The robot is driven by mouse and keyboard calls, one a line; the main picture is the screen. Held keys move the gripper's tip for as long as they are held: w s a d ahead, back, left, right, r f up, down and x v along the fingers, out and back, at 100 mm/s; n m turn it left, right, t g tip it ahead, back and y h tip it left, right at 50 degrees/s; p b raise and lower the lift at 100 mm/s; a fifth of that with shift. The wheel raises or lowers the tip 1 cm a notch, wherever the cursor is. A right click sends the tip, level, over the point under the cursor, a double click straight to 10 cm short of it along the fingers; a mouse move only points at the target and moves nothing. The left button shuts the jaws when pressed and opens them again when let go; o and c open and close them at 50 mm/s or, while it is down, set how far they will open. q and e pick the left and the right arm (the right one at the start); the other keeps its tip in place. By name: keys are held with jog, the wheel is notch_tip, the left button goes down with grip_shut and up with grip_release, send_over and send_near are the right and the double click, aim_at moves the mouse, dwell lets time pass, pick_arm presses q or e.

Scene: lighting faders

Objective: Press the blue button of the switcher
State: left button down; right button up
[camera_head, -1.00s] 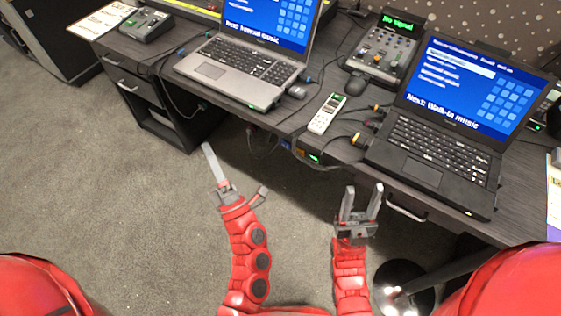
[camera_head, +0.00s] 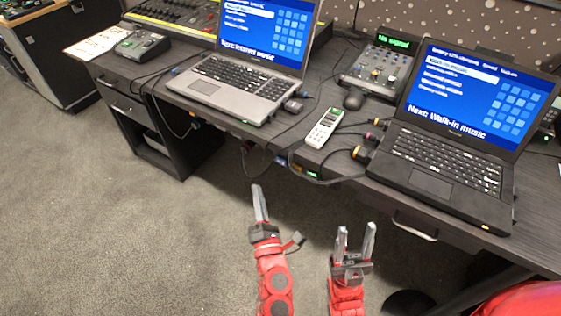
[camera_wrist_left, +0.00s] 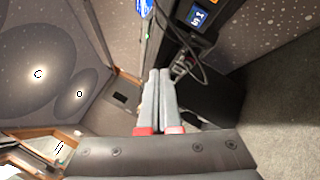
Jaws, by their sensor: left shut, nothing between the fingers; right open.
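I cannot tell for certain which device is the switcher, and no blue button is clear. Small units with a blue patch (camera_head: 281,160) and a green light (camera_head: 312,174) sit at the desk's front edge, partly behind cables. In the left wrist view a small lit blue panel (camera_wrist_left: 197,16) shows at the top. My left gripper (camera_head: 258,190) is shut and empty, in front of and below the desk edge, apart from it. Its closed fingers (camera_wrist_left: 158,75) also show in the left wrist view. My right gripper (camera_head: 355,232) is open and empty, to the right of the left one.
The dark desk (camera_head: 345,190) holds a grey laptop (camera_head: 235,90), a black laptop (camera_head: 440,165), a white remote (camera_head: 325,128), a mouse (camera_head: 353,98) and a control box (camera_head: 378,65). A small grey box (camera_head: 142,45) stands far left. Cables hang at the front edge.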

pick_arm(q)
send_near(276, 157)
jog(key=w+a+r, duration=0.1)
jog(key=w+a, duration=0.2)
jog(key=shift+w+d+r+b, duration=0.15)
jog(key=shift+w+d+b, duration=0.2)
jog(key=shift+w+d, duration=0.45)
dwell(1.5)
jog(key=shift+w+d+b, duration=0.2)
jog(key=shift+w+b, duration=0.15)
jog(key=shift+b, duration=0.05)
jog(key=shift+w+d+b, duration=0.15)
jog(key=shift+w+b, duration=0.1)
jog(key=shift+b, duration=0.05)
dwell(0.4)
dwell(0.4)
jog(key=shift+s+a, duration=0.4)
jog(key=shift+s, duration=0.25)
